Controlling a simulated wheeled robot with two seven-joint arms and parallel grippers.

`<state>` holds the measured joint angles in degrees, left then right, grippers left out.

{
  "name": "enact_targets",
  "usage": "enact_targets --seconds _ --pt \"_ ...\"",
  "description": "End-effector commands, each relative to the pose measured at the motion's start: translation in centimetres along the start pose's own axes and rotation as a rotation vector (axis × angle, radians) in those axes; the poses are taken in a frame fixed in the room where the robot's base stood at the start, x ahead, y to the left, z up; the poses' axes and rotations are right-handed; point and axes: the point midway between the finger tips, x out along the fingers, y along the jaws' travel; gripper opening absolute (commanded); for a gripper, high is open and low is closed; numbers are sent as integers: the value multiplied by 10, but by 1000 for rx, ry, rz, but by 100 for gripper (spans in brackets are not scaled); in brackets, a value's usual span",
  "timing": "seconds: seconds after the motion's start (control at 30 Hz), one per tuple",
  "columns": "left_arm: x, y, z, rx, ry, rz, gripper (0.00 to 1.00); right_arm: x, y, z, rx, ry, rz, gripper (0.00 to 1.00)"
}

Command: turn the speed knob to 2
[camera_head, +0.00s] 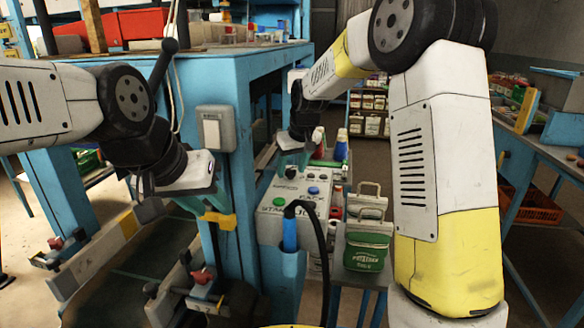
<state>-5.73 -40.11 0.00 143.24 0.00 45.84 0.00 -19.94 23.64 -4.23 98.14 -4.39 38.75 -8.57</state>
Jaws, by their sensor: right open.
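A pale control box (267,224) stands in the middle of the camera_head view, its top panel facing up. It carries a green button marked START (279,202), a blue button (313,190) and small dark knobs (291,173) near its back edge. Which knob is for speed, and its setting, I cannot read. My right gripper (293,160) reaches over from the right and is open, above the back of the panel near the knobs; contact cannot be told. My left gripper (185,212) hangs at the left, well apart from the box, its yellow-tipped fingers spread.
A blue holder with a blue-handled tool (290,235) and black cable is at the box's front. Green and white bags (367,240) stand right of it. A blue table frame (230,95) with a grey switch (213,128) rises behind left.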

Motion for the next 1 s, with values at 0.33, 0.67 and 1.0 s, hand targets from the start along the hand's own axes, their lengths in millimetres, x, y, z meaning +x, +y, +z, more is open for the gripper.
enact_targets --seconds 0.33,0.67,1.0 --pt "0 0 0 0 0 0 36 0 0 0 0 0 0 4" --pt "0 0 0 0 0 0 36 -1 1 0 -21 0 -9 0" --pt "0 0 0 0 0 0 36 -1 4 0 -197 1 -83 0"
